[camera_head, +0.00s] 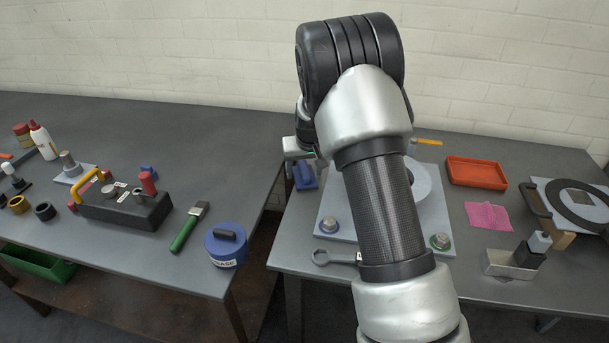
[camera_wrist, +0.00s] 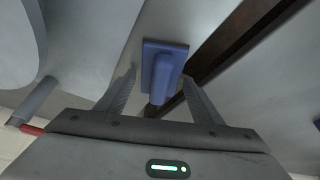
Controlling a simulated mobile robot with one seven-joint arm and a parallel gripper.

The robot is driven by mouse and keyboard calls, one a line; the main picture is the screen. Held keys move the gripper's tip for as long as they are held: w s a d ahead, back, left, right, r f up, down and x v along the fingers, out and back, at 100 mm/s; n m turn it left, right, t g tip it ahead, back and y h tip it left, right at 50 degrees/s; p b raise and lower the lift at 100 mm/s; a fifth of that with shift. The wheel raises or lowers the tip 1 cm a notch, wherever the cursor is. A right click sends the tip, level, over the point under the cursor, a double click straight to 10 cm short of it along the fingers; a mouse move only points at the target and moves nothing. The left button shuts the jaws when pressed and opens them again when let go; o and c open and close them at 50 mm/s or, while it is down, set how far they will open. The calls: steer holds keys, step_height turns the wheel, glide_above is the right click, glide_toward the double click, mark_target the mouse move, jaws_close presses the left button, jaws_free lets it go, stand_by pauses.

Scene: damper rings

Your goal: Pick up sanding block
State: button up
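The sanding block, a blue block with a raised grip, lies near the left edge of the right-hand table in the head view (camera_head: 305,177). In the wrist view the sanding block (camera_wrist: 176,50) shows between and beyond the fingers. My gripper (camera_wrist: 159,77) is open, one finger toward each side of the block's grip. No contact is visible, and I cannot tell the exact height left above it. In the head view my gripper (camera_head: 298,152) is partly hidden by my arm, just above and behind the block.
A gap separates the left table (camera_head: 130,255) from the right table (camera_head: 400,285), close to the block. A grey base plate (camera_head: 335,205) with a round disc (camera_head: 423,185) stands right of the block, partly behind my arm. An orange tray (camera_head: 476,172) is farther right.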

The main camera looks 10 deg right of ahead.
mark_target(305, 168)
steer(key=c, duration=0.9)
step_height(305, 168, up, 10)
steer(key=shift+r+p, duration=0.1)
steer(key=shift+p, duration=0.55)
